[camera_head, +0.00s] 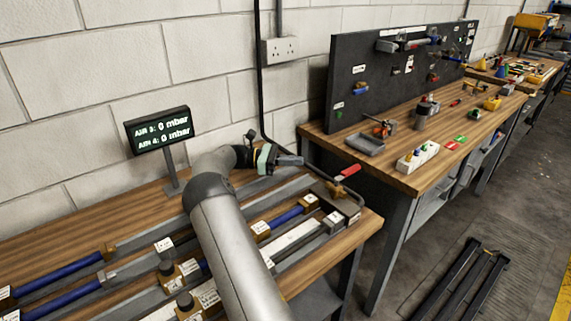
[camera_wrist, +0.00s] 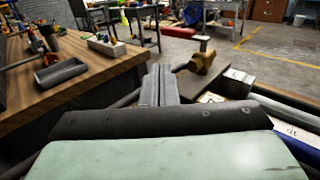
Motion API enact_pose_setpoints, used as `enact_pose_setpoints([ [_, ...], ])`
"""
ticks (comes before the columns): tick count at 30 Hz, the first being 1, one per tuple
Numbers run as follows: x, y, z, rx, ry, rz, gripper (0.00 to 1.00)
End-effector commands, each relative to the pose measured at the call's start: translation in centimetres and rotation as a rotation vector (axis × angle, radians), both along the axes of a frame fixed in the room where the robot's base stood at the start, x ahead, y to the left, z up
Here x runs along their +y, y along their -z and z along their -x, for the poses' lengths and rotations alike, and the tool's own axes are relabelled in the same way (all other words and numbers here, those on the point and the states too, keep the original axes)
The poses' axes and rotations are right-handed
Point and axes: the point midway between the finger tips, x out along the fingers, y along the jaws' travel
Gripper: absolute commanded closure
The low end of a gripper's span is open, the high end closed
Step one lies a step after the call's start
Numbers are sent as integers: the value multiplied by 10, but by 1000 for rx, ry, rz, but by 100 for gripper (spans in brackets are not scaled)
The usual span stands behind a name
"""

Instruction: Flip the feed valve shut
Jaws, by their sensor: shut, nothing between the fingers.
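The feed valve, with a red lever (camera_head: 348,171) on a brass body, stands at the right end of the near bench in the head view. The lever points up and to the right there.
A display (camera_head: 160,131) reads 0 mbar on both lines. Blue tubes (camera_head: 60,273), rails and labelled blocks lie along the near bench. A second bench (camera_head: 398,176) to the right holds a grey tray (camera_head: 364,144), a white block and small parts before a dark tool board (camera_head: 350,75).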

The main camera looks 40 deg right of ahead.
Motion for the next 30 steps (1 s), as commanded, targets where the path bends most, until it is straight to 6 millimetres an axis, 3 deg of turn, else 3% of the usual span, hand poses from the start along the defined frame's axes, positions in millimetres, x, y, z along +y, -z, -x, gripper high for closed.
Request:
enact_pose_setpoints([
  [3,10,1,-13,-1,-2,2,100],
  [9,17,0,-21,0,0,-1,100],
  [26,17,0,-20,-2,0,-1,100],
  [30,21,-6,-13,-67,0,-32,100],
])
